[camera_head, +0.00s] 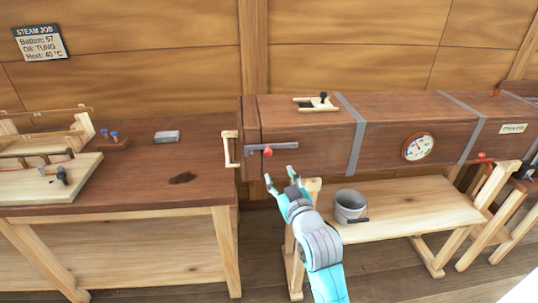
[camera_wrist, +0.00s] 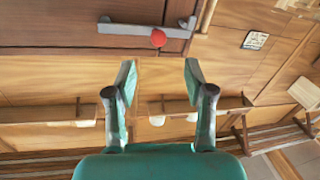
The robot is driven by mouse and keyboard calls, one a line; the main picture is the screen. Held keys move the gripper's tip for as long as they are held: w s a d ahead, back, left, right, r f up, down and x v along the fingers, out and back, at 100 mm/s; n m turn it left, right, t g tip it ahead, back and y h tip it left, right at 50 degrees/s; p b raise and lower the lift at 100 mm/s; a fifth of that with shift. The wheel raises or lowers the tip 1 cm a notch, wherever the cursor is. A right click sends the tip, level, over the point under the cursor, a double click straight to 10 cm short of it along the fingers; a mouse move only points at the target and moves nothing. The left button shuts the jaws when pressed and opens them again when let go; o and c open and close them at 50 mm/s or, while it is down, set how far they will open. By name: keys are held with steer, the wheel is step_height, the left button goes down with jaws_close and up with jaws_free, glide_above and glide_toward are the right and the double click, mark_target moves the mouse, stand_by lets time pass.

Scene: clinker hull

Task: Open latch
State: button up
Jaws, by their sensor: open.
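The latch (camera_head: 272,147) is a grey metal bar with a red knob (camera_head: 267,152), lying level on the front of the long wooden steam box near its left end. In the wrist view the latch bar (camera_wrist: 135,29) and its red knob (camera_wrist: 158,38) show near the top, beyond my fingertips. My gripper (camera_head: 282,175) is open and empty, just below and a little right of the knob, apart from it. Its two fingers also show spread in the wrist view (camera_wrist: 159,75). The box's left end door (camera_head: 250,135) is closed, with a pale wooden handle (camera_head: 230,149).
The box (camera_head: 310,158) has grey straps and a round gauge (camera_head: 417,147). A grey bucket (camera_head: 349,205) stands on the low bench (camera_head: 410,205) below. A workbench (camera_head: 200,150) with tools stands left. A sign (camera_head: 40,42) hangs on the wall.

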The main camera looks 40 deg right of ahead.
mark_target(269, 154)
steer(key=x, duration=1.1)
steer(key=shift+d+r, duration=0.1)
steer(key=shift+r, duration=0.1)
jaws_close()
